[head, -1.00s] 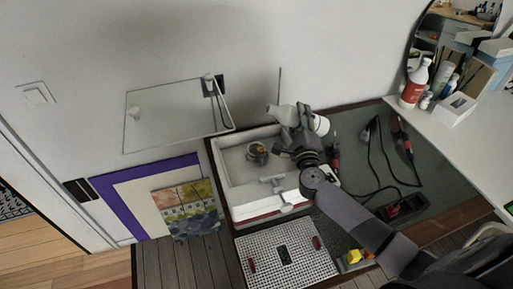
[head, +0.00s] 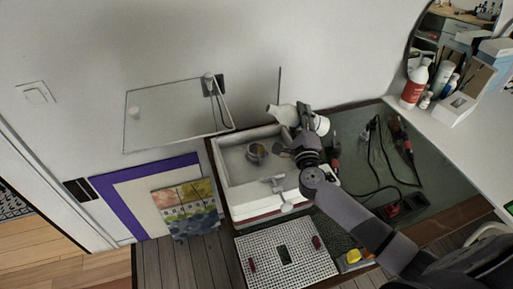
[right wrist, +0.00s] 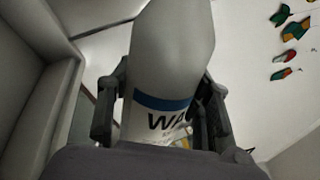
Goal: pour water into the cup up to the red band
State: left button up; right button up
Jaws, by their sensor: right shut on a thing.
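My right gripper (head: 305,127) is shut around a white bottle (head: 286,115), above the right back part of a white basin (head: 235,196). The bottle lies tilted, its narrow end to the left. In the right wrist view the bottle (right wrist: 170,60) fills the middle between the fingers, with a blue stripe and letters starting "WA". A small grey cup (head: 256,153) stands in the basin, left of and below the bottle, apart from it. Something yellowish shows in the cup. No red band, water level or stream can be made out. My left gripper is not in view.
A faucet-like white fitting (head: 274,183) stands at the basin's front. A perforated white board (head: 285,262) lies in front. Cabled tools (head: 403,138) lie on the green mat (head: 352,122) to the right. A glass shelf (head: 165,118) is on the wall behind.

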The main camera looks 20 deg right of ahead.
aim_at(290, 111)
jog(key=shift+a, duration=0.1)
dwell(0.5)
jog(key=shift+w+a+f+m, duration=0.1)
jog(key=shift+a+f+m, duration=0.25)
jog(key=shift+m, duration=0.45)
jog(key=r+p, duration=0.1)
jog(key=a+r+m, duration=0.1)
jog(key=r+m+p, duration=0.1)
jog(key=shift+w+a+r+g+p, duration=0.1)
jog(key=shift+w+a+g+p, duration=0.2)
jog(key=shift+a+p, duration=0.1)
jog(key=shift+a+m+h, duration=0.25)
jog(key=shift+m+h, duration=0.15)
jog(key=shift+m, duration=0.5)
jog(key=shift+f+m+b, duration=0.55)
jog(key=shift+f+m, duration=0.1)
jog(key=shift+m, duration=0.05)
jog(key=shift+a+r+m+g, duration=0.15)
jog(key=shift+m+g, duration=0.15)
jog(key=shift+m, duration=0.5)
jog(key=shift+r+m+p, duration=0.2)
jog(key=shift+m+p, duration=0.3)
jog(key=shift+m, duration=0.2)
jog(key=m, duration=0.3)
jog(key=shift+w+a+f+m+g, duration=0.1)
jog(key=shift+a+f+m+g, duration=0.1)
jog(key=shift+f+m+g, duration=0.1)
